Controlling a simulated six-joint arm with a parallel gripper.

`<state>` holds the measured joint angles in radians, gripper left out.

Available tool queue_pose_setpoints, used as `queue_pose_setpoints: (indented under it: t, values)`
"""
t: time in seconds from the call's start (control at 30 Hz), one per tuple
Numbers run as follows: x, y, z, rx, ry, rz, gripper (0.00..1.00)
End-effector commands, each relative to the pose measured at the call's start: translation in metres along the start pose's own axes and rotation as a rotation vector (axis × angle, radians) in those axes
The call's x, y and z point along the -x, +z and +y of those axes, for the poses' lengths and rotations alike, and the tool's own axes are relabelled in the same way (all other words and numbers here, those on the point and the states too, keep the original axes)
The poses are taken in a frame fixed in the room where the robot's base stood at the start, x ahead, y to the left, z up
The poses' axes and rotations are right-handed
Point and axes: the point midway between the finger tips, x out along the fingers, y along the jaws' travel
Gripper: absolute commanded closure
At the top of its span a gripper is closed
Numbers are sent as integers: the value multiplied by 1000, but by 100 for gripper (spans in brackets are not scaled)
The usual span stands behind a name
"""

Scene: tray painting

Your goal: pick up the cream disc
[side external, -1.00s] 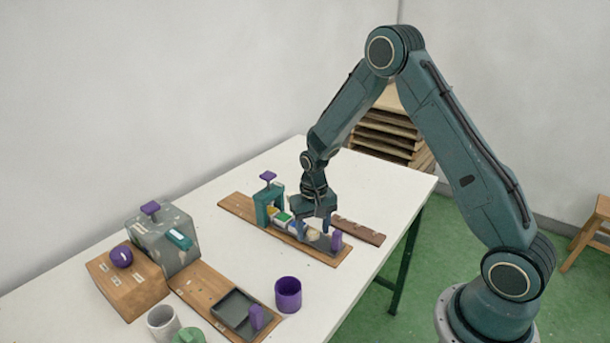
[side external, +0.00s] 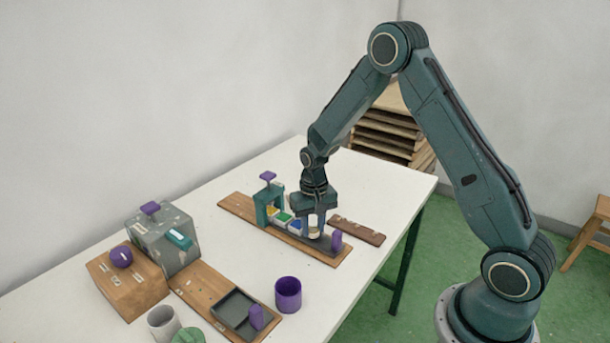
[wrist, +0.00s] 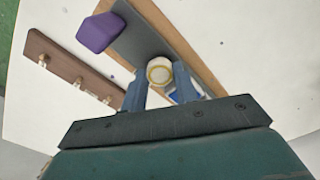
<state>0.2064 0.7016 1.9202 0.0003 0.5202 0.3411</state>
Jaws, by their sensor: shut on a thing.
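The cream disc (wrist: 159,71) shows in the wrist view as a round pale piece with a yellowish ring, between my two fingertips. My gripper (wrist: 158,88) is shut on it. In the side view my gripper (side external: 314,226) points down over the right part of the wooden rack (side external: 335,261), with the cream disc (side external: 314,233) low between its fingers. I cannot tell whether the disc touches the dark strip beneath it. Blue, green and yellow pieces (side external: 284,217) sit in a row to its left.
A purple block (side external: 336,241) stands close to the right of my gripper. A teal arch with a purple knob (side external: 268,176) stands at the row's left end. A brown rail (side external: 358,229) lies behind. A purple cup (side external: 288,294), grey tray (side external: 238,313) and grey box (side external: 165,240) are nearer the camera.

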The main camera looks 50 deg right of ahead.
Motion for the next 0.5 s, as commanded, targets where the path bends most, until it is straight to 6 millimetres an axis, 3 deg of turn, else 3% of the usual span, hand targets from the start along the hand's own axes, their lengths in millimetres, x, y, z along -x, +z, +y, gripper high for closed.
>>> queue_pose_setpoints:
  t: [0.27,0.5]
  values:
    - [35,-1,0,0,-2,5,92]
    - [85,-1,0,0,-3,7,92]
